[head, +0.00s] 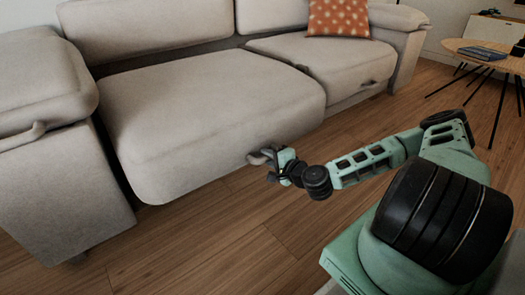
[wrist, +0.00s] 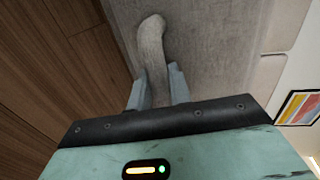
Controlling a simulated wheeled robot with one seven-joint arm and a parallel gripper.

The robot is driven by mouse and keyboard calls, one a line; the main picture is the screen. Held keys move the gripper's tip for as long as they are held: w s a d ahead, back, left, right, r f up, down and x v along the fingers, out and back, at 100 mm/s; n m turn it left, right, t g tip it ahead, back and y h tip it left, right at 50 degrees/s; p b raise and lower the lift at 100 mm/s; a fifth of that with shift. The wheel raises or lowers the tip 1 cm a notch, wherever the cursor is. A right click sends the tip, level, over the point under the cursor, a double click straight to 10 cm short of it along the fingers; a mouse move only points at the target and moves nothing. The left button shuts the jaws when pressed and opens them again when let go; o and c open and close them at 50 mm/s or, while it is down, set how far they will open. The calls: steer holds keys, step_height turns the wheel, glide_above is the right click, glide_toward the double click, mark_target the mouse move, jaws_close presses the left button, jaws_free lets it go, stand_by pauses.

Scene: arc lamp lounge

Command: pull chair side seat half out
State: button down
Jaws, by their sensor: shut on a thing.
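The beige sofa has a middle seat (head: 205,110) that sticks out well past the seat to its right (head: 325,65). In the wrist view the handle (wrist: 152,50) runs down between the two fingers of my gripper (wrist: 158,88), against the grey fabric front. The gripped end of the handle is partly hidden by the fingers.
A left sofa section (head: 50,150) with its own handle stands beside the middle seat. A patterned orange cushion (head: 338,17) lies on the right seat. A round wooden table (head: 490,55) stands at the right. Wooden floor (head: 215,230) in front is clear.

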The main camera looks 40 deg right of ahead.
steer(key=c, duration=1.3)
jaws_free()
steer(key=shift+c, duration=0.2)
steer(key=s+r+p, duration=0.3)
steer(key=s+p, duration=0.3)
steer(key=s, duration=1.1)
steer(key=shift+d+r+p, duration=0.2)
steer(key=shift+d+p, duration=0.1)
